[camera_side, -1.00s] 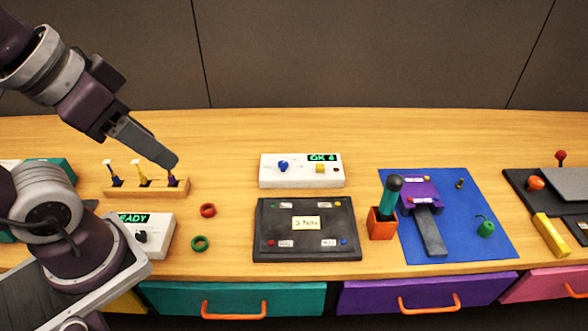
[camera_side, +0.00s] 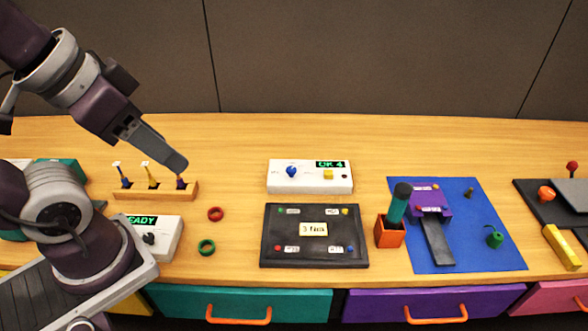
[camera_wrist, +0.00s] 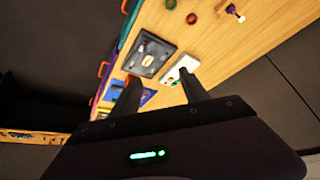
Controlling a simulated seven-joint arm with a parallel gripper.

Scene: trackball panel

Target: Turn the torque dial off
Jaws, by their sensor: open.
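A white box (camera_side: 310,187) with a green-lit display stands at the back middle of the table. It carries a blue knob (camera_side: 291,172) and a yellow knob (camera_side: 328,175). A second white box (camera_side: 168,243) at the left has a READY display and a black knob (camera_side: 149,239). I cannot tell by label which knob is the torque dial. My gripper (camera_side: 180,165) is up at the left, by the wooden rack in the picture, away from both boxes. In the wrist view its two fingers (camera_wrist: 160,90) are apart with nothing between them. The middle white box (camera_wrist: 181,69) shows near the right finger.
A wooden rack (camera_side: 155,194) holds several small tools. A black tray (camera_side: 314,257) bears a "3 Nm" note. An orange holder (camera_side: 390,236) with a teal-handled tool stands right of it. Red (camera_side: 215,213) and green (camera_side: 207,247) rings lie on clear table between the boxes.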

